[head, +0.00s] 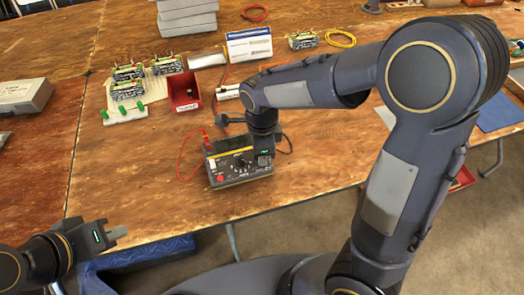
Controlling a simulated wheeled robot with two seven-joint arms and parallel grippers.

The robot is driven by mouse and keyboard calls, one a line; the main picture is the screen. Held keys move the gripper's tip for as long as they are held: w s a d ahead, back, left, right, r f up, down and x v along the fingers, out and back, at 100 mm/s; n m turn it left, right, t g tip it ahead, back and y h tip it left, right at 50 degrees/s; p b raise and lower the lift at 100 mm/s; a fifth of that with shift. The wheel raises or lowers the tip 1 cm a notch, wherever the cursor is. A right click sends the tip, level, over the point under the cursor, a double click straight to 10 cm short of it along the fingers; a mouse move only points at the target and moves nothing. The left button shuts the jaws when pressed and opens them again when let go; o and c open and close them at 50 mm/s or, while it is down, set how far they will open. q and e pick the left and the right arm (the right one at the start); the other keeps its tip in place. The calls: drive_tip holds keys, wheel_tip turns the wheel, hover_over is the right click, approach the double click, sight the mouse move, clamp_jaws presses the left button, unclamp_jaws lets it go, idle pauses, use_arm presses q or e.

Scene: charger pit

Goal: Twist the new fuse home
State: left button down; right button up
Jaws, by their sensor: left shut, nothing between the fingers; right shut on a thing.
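A dark charger unit (236,164) with a round dial and a red knob stands near the table's front edge. My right gripper (265,157) points down at the charger's right end. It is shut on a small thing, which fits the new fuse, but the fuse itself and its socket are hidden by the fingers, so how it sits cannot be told. My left gripper (120,232) is shut and empty, at the table's front edge on the left, well apart from the charger.
A red bin (184,90) stands behind the charger. Several batteries (128,90) and green-topped pegs (120,111) are at its left. A red cable (181,155) loops beside the charger. A grey box (24,95) lies far left. The table front is clear between my grippers.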

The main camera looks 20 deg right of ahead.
drive_tip(key=shift+m+p, duration=0.35)
drive_tip(key=shift+m, duration=0.85)
drive_tip(key=o, duration=0.9)
drive_tip(key=shift+c, duration=0.2)
wheel_tip(320, 180, up, 6)
drive_tip(key=p, duration=0.5)
drive_tip(key=shift+r+p, duration=0.1)
drive_tip(key=shift+p, duration=0.25)
